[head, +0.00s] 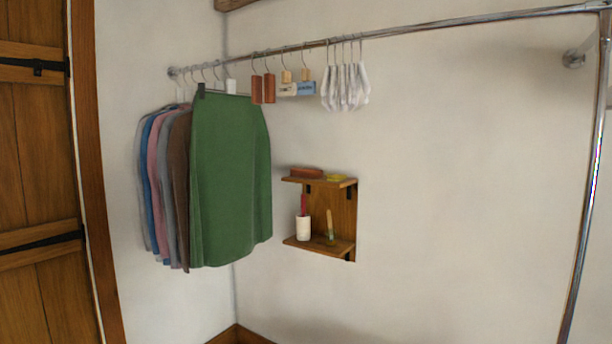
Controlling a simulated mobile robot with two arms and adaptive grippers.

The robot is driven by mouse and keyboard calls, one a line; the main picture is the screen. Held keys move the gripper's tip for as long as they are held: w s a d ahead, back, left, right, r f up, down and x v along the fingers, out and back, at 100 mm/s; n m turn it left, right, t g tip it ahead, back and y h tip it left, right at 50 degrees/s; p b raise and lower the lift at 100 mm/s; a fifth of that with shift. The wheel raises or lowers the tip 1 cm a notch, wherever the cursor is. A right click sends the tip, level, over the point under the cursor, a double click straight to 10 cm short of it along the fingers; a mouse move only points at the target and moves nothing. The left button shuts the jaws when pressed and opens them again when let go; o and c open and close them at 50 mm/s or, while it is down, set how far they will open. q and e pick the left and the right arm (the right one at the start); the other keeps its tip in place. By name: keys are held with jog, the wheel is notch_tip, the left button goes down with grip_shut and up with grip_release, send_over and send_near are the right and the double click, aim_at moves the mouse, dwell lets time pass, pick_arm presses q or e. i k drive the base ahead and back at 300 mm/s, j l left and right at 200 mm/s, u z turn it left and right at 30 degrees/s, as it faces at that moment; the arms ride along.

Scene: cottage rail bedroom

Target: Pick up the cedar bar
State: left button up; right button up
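Two reddish-brown wooden bars hang side by side from hooks on the metal rail, a left bar (256,90) and a right bar (269,88). They look like cedar bars and sit just right of the green skirt (230,170). A flat reddish-brown piece (306,173) also lies on the top of the small wooden wall shelf (346,183); I cannot tell whether it is a bar or a brush. Neither of my grippers is in view, and nothing is touching these things.
The rail (430,27) runs to an upright pole (594,180) at right. A wooden door (35,180) is left.

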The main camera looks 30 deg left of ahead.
aim_at(298, 172)
jog(key=i+j+u, duration=0.15)
jog(key=j, duration=0.3)
jog(key=i+j+u, duration=0.15)
jog(key=j, duration=0.3)
jog(key=i+j+u, duration=0.15)
jog(key=j, duration=0.3)
jog(key=i+j+u, duration=0.15)
jog(key=i+j, duration=0.2)
jog(key=i+j+u, duration=0.15)
jog(key=j, duration=0.25)
jog(key=i, duration=0.1)
